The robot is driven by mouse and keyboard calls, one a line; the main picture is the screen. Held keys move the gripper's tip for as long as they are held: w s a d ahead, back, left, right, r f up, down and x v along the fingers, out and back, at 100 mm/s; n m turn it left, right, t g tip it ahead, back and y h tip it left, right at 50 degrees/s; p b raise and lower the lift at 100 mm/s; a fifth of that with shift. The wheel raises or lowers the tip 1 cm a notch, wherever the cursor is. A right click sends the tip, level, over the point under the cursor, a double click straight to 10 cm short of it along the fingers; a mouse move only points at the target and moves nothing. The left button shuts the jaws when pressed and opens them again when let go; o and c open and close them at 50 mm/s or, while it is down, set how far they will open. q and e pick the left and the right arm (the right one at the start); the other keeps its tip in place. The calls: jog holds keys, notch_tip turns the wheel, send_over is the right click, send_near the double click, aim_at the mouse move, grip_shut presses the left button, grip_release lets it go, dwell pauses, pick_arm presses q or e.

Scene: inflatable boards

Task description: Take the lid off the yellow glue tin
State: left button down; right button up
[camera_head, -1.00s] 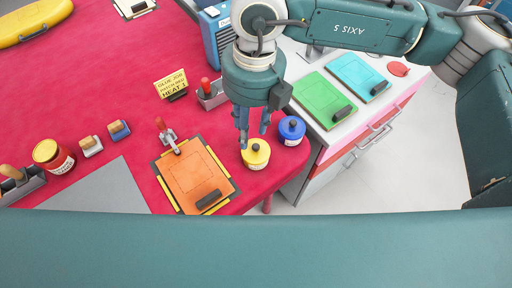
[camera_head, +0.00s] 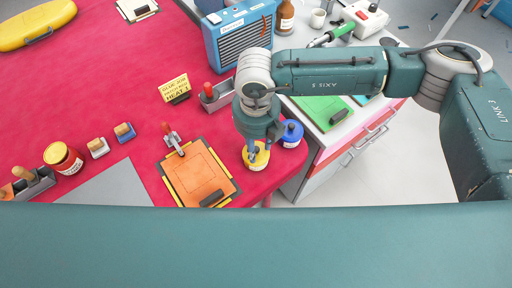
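The yellow glue tin (camera_head: 257,161) stands upright near the front right edge of the red table. Its lid is on, and the dark knob on the lid is largely hidden by my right gripper. My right gripper (camera_head: 260,147) points down right over the tin, its fingers apart at the lid. I see no gap between fingertips and lid, and contact is hard to judge. My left gripper is not in view.
A blue tin (camera_head: 291,134) stands close to the right of the yellow one. An orange board (camera_head: 200,177) with a toggle clamp lies to the left. A grey holder (camera_head: 216,97) and a yellow sign (camera_head: 174,89) stand behind. A blue heater box (camera_head: 240,38) is farther back.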

grip_shut()
dwell(0.3)
